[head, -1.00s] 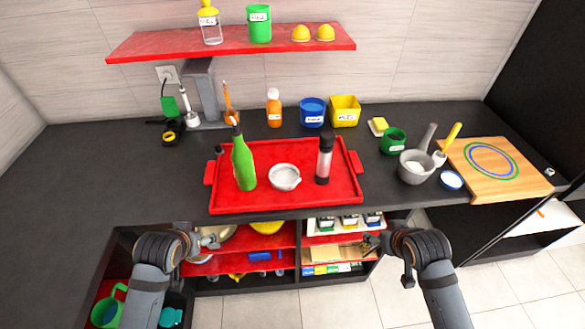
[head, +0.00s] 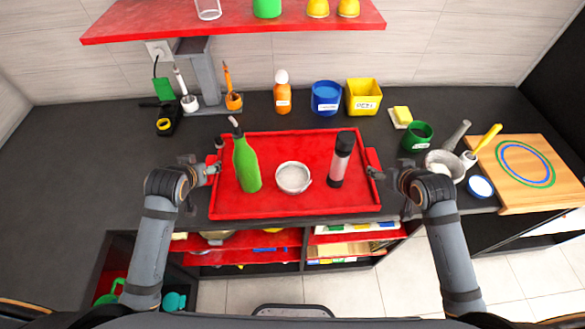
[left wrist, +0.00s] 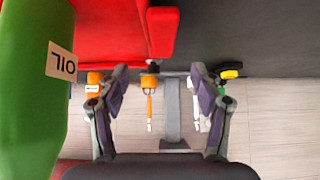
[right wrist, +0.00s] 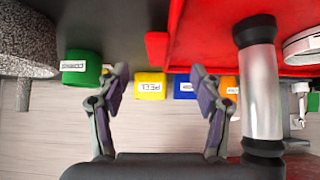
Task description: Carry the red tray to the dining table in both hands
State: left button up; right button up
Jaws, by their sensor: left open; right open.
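The red tray (head: 275,204) lies on the dark counter. It bears a green oil bottle (head: 246,163), a white bowl (head: 293,178) and a dark-capped grinder (head: 341,160). My left gripper (head: 213,169) is at the tray's left end, near the left handle; in the left wrist view its spread fingers (left wrist: 160,85) point toward the red handle (left wrist: 162,32), with nothing between them. My right gripper (head: 378,172) is at the right end, beside the right handle (head: 373,160). Its fingers (right wrist: 161,85) are spread and empty, with the handle (right wrist: 156,48) ahead of them. The dining table is not in view.
A mortar (head: 444,165), green pot (head: 417,137) and wooden board (head: 524,172) stand right of my right gripper. A blue pot (head: 326,97), yellow box (head: 363,96) and orange bottle (head: 282,92) stand behind the tray. A red shelf (head: 235,24) hangs above. The left counter is mostly clear.

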aim_at(211, 163)
pick_arm(q)
jog(key=x, duration=0.8)
jog(key=shift+w+f, duration=0.2)
jog(key=shift+f, duration=0.05)
pick_arm(e)
jog(key=x, duration=0.8)
jog(key=shift+w+f, duration=0.2)
jog(key=shift+f, duration=0.1)
pick_arm(q)
jog(key=shift+s, duration=0.1)
jog(key=shift+c, duration=0.4)
pick_arm(e)
jog(key=shift+s+r, duration=0.1)
jog(key=shift+c, duration=0.4)
pick_arm(q)
grip_shut()
pick_arm(e)
grip_shut()
